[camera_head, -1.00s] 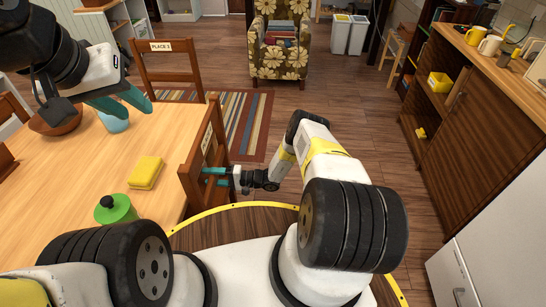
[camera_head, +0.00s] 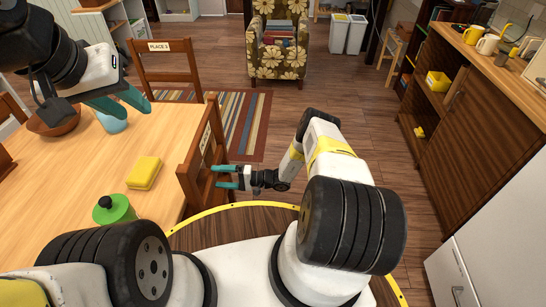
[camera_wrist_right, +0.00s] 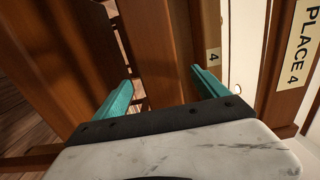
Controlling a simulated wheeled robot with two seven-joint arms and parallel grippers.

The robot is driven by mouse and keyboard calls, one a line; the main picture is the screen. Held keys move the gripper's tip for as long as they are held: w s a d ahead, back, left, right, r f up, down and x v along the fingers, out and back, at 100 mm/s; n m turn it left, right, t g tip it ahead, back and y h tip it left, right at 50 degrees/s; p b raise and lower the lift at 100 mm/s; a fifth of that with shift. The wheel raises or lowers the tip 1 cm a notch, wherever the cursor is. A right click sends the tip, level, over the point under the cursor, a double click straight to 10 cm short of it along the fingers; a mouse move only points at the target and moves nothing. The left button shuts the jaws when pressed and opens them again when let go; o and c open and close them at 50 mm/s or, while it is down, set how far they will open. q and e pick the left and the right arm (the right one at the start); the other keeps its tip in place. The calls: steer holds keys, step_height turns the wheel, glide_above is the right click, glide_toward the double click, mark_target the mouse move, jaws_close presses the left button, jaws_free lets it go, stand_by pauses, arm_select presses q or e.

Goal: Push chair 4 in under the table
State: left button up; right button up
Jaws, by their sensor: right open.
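Chair 4 (camera_head: 192,160) is a brown wooden chair at the right edge of the light wooden table (camera_head: 75,180), its back upright and its seat side toward the table. The right wrist view shows its "PLACE 4" label (camera_wrist_right: 294,47) and brown slats close up. My right gripper (camera_head: 225,177) is open at the outer side of the chair back. In the right wrist view the teal fingers (camera_wrist_right: 163,92) lie on either side of a brown slat; I cannot tell whether they touch it. My left gripper (camera_head: 119,103) is open above the table near a light blue cup (camera_head: 112,122).
A yellow sponge (camera_head: 145,172), a green-lidded container (camera_head: 113,209) and a brown bowl (camera_head: 52,122) are on the table. Another chair (camera_head: 168,65) stands at the far side. A wooden cabinet (camera_head: 475,125) lines the right.

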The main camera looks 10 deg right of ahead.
steer(key=v, duration=0.8)
steer(key=shift+r, duration=0.2)
steer(key=s+d+r+n+g+h, duration=0.1)
steer(key=d+r+n+g+h, duration=0.2)
steer(key=r, duration=1.4)
steer(key=s+r+n+g+h, duration=0.2)
steer(key=r+g+h, duration=0.25)
steer(key=r, duration=1.35)
steer(key=s+d+r+t+h, duration=0.3)
steer(key=s+r+t+h, duration=0.1)
steer(key=s+r, duration=0.5)
steer(key=s+d+r+m+t+h, duration=0.1)
steer(key=s+d+r+t+h, duration=0.2)
steer(key=s+r, duration=0.7)
steer(key=s+d+t, duration=0.1)
steer(key=s, duration=0.2)
steer(key=shift+s+d+t+h, duration=0.25)
steer(key=shift+s+t+h, duration=0.05)
steer(key=shift+t+h, duration=0.05)
